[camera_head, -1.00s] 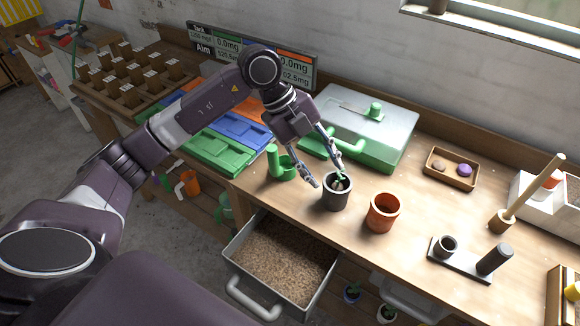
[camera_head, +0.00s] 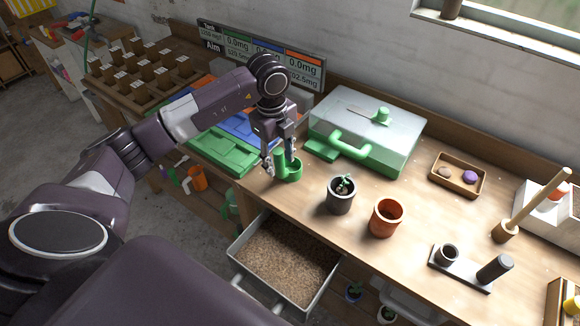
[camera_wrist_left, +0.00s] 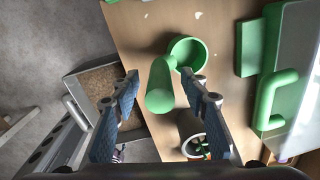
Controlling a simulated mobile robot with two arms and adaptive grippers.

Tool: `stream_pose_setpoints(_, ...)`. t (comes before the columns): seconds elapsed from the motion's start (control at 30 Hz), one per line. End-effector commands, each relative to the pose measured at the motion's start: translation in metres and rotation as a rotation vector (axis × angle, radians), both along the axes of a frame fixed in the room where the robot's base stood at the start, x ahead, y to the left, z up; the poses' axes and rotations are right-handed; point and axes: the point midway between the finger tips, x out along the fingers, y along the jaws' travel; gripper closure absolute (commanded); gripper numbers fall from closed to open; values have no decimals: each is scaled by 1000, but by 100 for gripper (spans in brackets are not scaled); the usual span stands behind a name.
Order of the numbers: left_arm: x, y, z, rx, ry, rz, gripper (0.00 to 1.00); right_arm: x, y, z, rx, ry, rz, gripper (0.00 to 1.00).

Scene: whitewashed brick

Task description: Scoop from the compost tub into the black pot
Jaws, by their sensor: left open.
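A green scoop (camera_head: 290,172) stands on the bench, a round cup with a thick upright handle; the left wrist view shows its cup (camera_wrist_left: 187,52) and handle (camera_wrist_left: 160,88). My left gripper (camera_head: 281,160) is open at the scoop, with the handle between its spread fingers in the wrist view (camera_wrist_left: 162,108); I cannot tell whether they touch it. The black pot (camera_head: 341,201) holds a small green seedling and stands to the right of the scoop. The compost tub (camera_head: 242,247), a grey drawer-like bin full of brown granules, sits below the bench's front edge. My right gripper is not in view.
A terracotta pot (camera_head: 386,219) stands right of the black pot. A green and silver case (camera_head: 365,130) lies behind the scoop. A wooden tray with stones (camera_head: 458,176) and a dibber block (camera_head: 462,268) are farther right. Green and blue panels (camera_head: 225,150) lie left.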

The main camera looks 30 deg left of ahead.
Motion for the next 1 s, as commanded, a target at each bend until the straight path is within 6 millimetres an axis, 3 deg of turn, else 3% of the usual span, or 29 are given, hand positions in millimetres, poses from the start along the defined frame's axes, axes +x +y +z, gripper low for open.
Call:
stream_pose_setpoints(0.27,0,0,-5,1,-1,-1,59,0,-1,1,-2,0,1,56)
stream_pose_setpoints(0.63,1,0,-5,0,-2,-1,99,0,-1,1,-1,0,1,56)
stream_pose_setpoints(1.0,1,0,-4,-1,-3,-1,100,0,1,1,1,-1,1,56)
